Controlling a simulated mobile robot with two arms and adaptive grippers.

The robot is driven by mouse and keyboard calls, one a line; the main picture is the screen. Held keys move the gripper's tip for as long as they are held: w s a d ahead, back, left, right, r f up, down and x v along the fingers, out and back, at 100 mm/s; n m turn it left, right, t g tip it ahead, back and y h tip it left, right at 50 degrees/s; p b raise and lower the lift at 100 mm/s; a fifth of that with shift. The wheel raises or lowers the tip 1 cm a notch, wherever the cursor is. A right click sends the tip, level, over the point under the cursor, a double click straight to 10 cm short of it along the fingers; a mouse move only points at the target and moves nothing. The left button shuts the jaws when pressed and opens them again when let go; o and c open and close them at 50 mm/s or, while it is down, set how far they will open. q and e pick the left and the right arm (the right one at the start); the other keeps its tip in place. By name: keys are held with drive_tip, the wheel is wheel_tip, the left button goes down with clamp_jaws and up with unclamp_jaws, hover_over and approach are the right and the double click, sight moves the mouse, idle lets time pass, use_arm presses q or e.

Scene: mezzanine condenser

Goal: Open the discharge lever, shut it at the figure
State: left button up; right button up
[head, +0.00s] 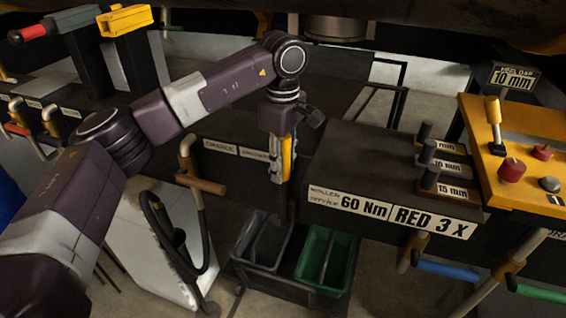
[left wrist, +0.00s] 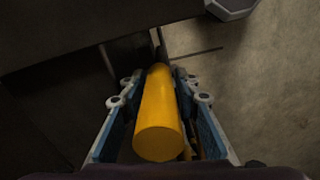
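The lever's yellow cylindrical handle (left wrist: 160,120) stands lengthwise between the fingers of my left gripper in the left wrist view. In the head view the handle (head: 287,158) shows as a yellow strip beside the fingers, with a dark shaft below it. My left gripper (head: 283,178) points down around the handle. In the left wrist view its blue-padded fingers (left wrist: 157,92) stand on both sides, with narrow gaps to the handle, so it looks open. The fingers partly hide the lever in the head view. My right gripper is not in view.
Below the lever are a dark bin (head: 262,245) and a green bin (head: 326,262). To the right is a dark block with the sign "60 Nm" (head: 366,206) and a yellow control panel (head: 530,130). A hose with a wooden handle (head: 200,185) hangs at left.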

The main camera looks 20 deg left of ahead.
use_arm(q)
drive_tip(key=shift+f, duration=0.1)
clamp_jaws()
drive_tip(key=shift+w, duration=0.1)
idle(0.3)
